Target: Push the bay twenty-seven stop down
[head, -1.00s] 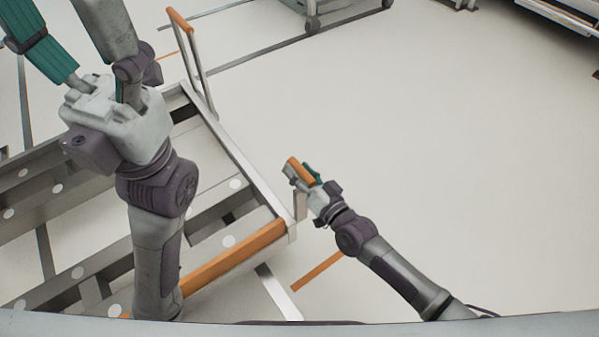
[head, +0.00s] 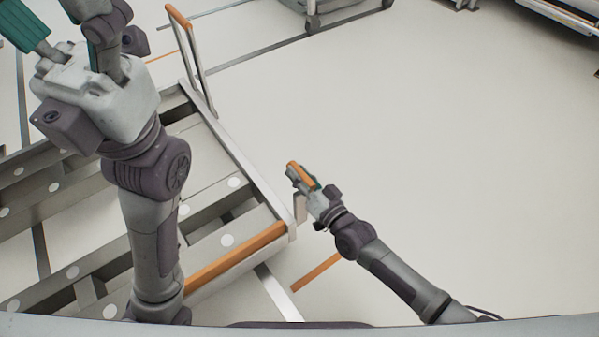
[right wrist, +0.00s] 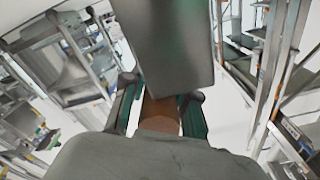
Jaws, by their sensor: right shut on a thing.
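An orange grip bar (head: 299,173), which seems to be the stop's handle, is just beyond the near right corner of the low grey frame (head: 238,160). My right gripper (head: 304,178) is shut on this bar. In the right wrist view the bar (right wrist: 159,120) shows as a brown-orange round piece between the green fingers. A short grey post (head: 300,207) shows below it at the frame's corner; I cannot tell how the two join. My left gripper (head: 58,22) is large at the top left, its fingers spread and empty, seemingly above the frame. No bay number is readable.
A similar upright with an orange bar (head: 179,17) stands at the frame's far corner. An orange rail (head: 235,250) runs along the near edge. A wheeled cart (head: 325,8) is at the top. The pale floor (head: 450,130) on the right is clear.

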